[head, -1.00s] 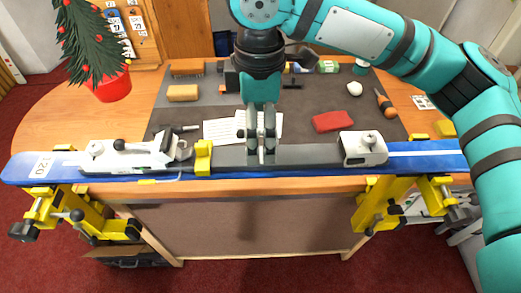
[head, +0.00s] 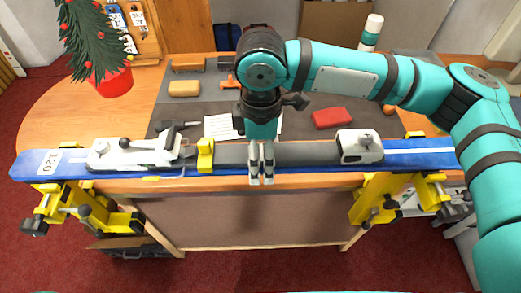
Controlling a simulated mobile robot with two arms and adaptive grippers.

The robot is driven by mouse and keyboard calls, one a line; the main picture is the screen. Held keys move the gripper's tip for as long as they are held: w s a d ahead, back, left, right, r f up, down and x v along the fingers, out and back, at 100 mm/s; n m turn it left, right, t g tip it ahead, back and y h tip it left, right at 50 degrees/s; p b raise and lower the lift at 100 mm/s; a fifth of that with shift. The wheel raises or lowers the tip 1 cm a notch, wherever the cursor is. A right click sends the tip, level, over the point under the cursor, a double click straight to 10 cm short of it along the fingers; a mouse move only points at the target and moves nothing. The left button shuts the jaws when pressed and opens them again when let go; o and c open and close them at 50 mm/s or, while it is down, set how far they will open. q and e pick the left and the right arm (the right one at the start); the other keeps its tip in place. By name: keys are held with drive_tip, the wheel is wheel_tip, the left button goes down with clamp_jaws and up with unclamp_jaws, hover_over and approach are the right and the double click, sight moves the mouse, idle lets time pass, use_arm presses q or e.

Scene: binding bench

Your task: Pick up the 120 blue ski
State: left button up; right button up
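The blue ski (head: 420,158), marked 120 on a white label at its left end, lies flat and lengthwise along the bench's front edge. It carries a white and black binding part (head: 130,153) on the left and a white binding part (head: 360,147) on the right. Between them is a dark grey stretch. My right gripper (head: 261,182) points down at the ski's front edge, between the two binding parts. Its fingertips are close together with a narrow gap; I cannot tell whether they touch the ski. My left gripper is out of view.
Yellow clamps (head: 85,212) (head: 385,190) stand under the ski at both sides, and a yellow block (head: 205,154) sits at its middle. On the bench are a red cloth (head: 329,118), a tan block (head: 184,88) and a small tree in a red pot (head: 112,82).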

drive_tip(key=c, duration=1.6)
drive_tip(key=shift+r, duration=0.15)
drive_tip(key=shift+c, duration=0.2)
drive_tip(key=shift+w, duration=0.1)
